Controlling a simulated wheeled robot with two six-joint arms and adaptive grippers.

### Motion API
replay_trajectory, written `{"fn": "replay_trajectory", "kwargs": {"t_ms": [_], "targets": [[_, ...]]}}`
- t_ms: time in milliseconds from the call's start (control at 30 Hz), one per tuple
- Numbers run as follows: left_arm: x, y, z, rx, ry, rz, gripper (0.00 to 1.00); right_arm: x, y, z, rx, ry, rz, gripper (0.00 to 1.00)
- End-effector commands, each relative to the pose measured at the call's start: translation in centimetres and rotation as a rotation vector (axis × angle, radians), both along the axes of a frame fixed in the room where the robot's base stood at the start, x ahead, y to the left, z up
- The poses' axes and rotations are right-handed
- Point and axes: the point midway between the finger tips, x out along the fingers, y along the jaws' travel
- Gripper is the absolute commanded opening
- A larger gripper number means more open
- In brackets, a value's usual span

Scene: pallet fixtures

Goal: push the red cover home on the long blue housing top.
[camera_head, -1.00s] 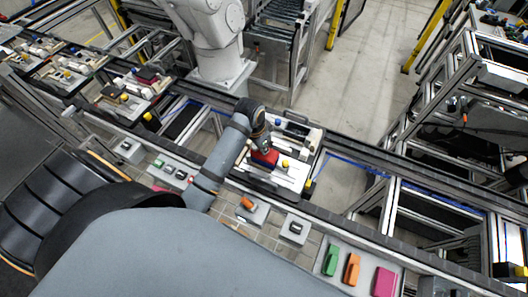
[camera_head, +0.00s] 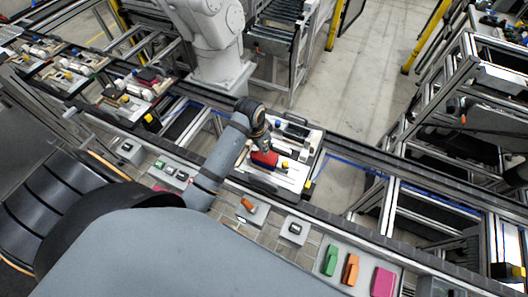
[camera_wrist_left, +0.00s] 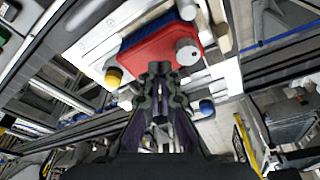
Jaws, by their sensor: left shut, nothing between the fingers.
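The red cover (camera_head: 266,158) lies on the white pallet fixture (camera_head: 293,178) in the head view. In the left wrist view the red cover (camera_wrist_left: 150,52) shows large, with the blue housing top (camera_wrist_left: 158,33) along its far edge. A grey round knob (camera_wrist_left: 188,51) sits at the cover's right end. My left gripper (camera_wrist_left: 160,70) is shut and empty, its fingertips at the near edge of the cover; whether they touch it I cannot tell. In the head view the left gripper (camera_head: 264,148) is over the cover and partly hides it. My right gripper is not in view.
A yellow knob (camera_wrist_left: 113,77) stands left of the cover and a blue knob (camera_wrist_left: 206,106) to the right. A tray (camera_head: 340,282) with a green, an orange and a pink part lies at the front. More loaded pallets (camera_head: 125,98) stand on the conveyor at left.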

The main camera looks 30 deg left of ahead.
Motion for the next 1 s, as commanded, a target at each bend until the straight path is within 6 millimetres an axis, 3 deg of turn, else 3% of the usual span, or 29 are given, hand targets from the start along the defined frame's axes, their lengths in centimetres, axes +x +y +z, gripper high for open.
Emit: {"fn": "replay_trajectory", "kwargs": {"t_ms": [533,1000], "targets": [[0.0,0.0,5.1,0.001,-0.002,0.000,0.00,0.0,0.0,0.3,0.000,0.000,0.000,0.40],[0.0,0.0,5.7,0.000,0.000,0.000,0.00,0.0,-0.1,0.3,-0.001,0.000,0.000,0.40]]}}
